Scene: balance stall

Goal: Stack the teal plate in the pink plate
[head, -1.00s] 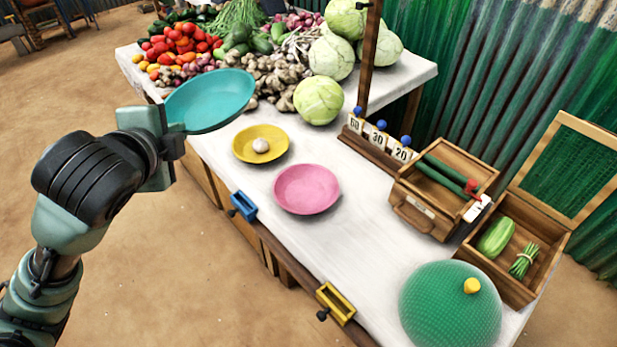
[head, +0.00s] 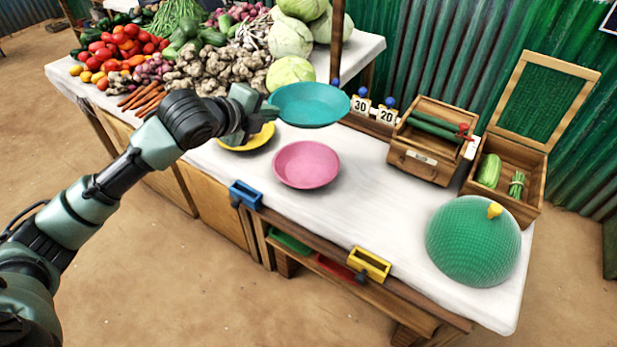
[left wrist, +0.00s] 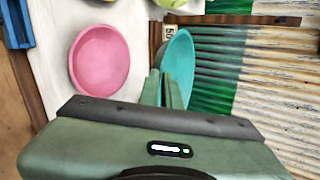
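The teal plate (head: 310,105) is held up above the table by its left rim, in the grip of my left gripper (head: 266,108). It also shows in the left wrist view (left wrist: 178,66), with the fingers (left wrist: 163,92) closed at its rim. The pink plate (head: 306,165) lies empty on the white table top, nearer the front edge than the teal plate appears in the head view. It is also in the left wrist view (left wrist: 99,60), left of the fingers and apart from them. My right gripper is in neither view.
A yellow plate (head: 247,143) lies left of the pink plate, partly hidden by my left gripper. Number cards (head: 360,104) stand behind. A wooden box (head: 425,160), an open crate (head: 525,212) and a green mesh dome (head: 470,245) are on the right. Vegetables fill the back left.

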